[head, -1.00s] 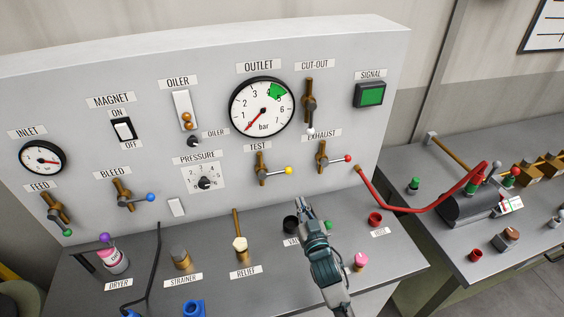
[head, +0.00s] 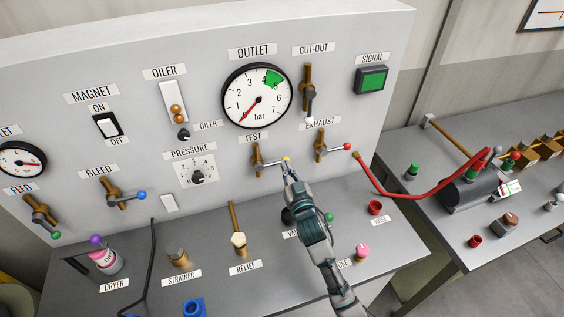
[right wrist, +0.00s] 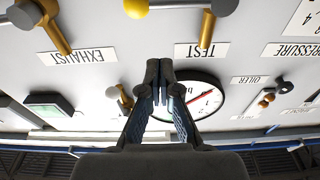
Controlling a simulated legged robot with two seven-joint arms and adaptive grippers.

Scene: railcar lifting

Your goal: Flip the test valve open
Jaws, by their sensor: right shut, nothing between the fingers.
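The test valve (head: 259,161) is a brass valve on the panel under the TEST label, its lever pointing right to a yellow knob. My right gripper (head: 286,165) is shut and empty, with its tips at or just in front of the yellow knob in the head view, covering part of it. In the right wrist view, which is upside down, the yellow knob (right wrist: 136,8) shows at the top edge and the shut fingertips (right wrist: 159,65) are below it in the picture, apart from it. Whether they touch the lever cannot be told from the head view. My left gripper is not in view.
The exhaust valve (head: 323,148) with a red knob is close on the right. The cut-out valve (head: 308,90) and outlet gauge (head: 257,95) are above. The relief valve (head: 238,240) stands on the bench at lower left. A red hose (head: 400,193) runs to the right.

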